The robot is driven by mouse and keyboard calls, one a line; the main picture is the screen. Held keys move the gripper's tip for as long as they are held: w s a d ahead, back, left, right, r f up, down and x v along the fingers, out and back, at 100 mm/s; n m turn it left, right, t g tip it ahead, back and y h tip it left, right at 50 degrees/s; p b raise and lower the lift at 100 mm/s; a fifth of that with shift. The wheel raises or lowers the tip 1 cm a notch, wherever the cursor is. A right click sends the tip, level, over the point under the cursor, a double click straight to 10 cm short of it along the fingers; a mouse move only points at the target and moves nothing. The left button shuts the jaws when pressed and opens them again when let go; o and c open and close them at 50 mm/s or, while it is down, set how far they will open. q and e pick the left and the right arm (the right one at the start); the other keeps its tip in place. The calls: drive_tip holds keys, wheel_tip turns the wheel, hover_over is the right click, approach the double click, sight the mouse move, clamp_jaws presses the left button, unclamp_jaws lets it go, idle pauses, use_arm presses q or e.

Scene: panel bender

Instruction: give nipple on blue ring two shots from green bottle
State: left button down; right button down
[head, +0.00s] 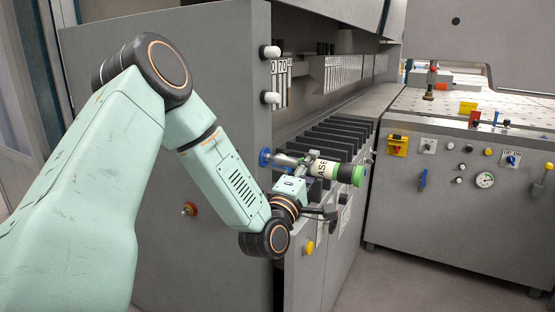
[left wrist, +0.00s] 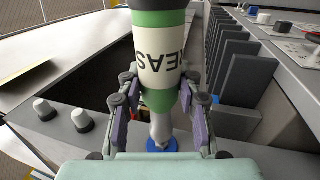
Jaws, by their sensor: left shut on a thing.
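The green bottle (head: 322,169) lies nearly level at the grey machine's front corner, with green bands, a black band and a cream label with dark letters. My left gripper (head: 306,165) is shut around its nozzle-end part. In the left wrist view the bottle (left wrist: 160,60) sits between the two finger pads of the gripper (left wrist: 160,118). Its silver nozzle points at the blue ring (head: 264,157) on the panel. The ring also shows in the left wrist view (left wrist: 160,146), past the nozzle. The nozzle hides the nipple, and I cannot tell whether they touch. My right gripper is out of view.
Two white knobs (head: 270,52) stick out of the panel above the ring, and a red button (head: 189,209) sits below left. A row of dark slats (head: 335,135) lies behind the bottle. A control console (head: 460,170) stands at right; open floor (head: 410,280) lies before it.

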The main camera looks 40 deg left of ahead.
use_arm(q)
drive_tip(key=shift+a+p, duration=0.3)
drive_tip(key=shift+a, duration=0.1)
idle(0.5)
drive_tip(key=shift+w+d+b, duration=0.2)
drive_tip(key=shift+d+b, duration=0.85)
drive_tip(key=shift+b, duration=0.05)
drive_tip(key=shift+a, duration=0.2)
drive_tip(key=shift+s+a+p, duration=0.15)
drive_tip(key=shift+a+p, duration=0.15)
drive_tip(key=shift+p, duration=0.05)
drive_tip(key=shift+s+a+p, duration=0.1)
drive_tip(key=shift+a+p, duration=0.3)
drive_tip(key=shift+a, duration=0.15)
idle(0.8)
drive_tip(key=shift+d+b, duration=0.3)
drive_tip(key=shift+b, duration=0.1)
drive_tip(key=shift+w+d+b, duration=0.25)
drive_tip(key=shift+d+b, duration=0.45)
drive_tip(key=shift+d, duration=0.05)
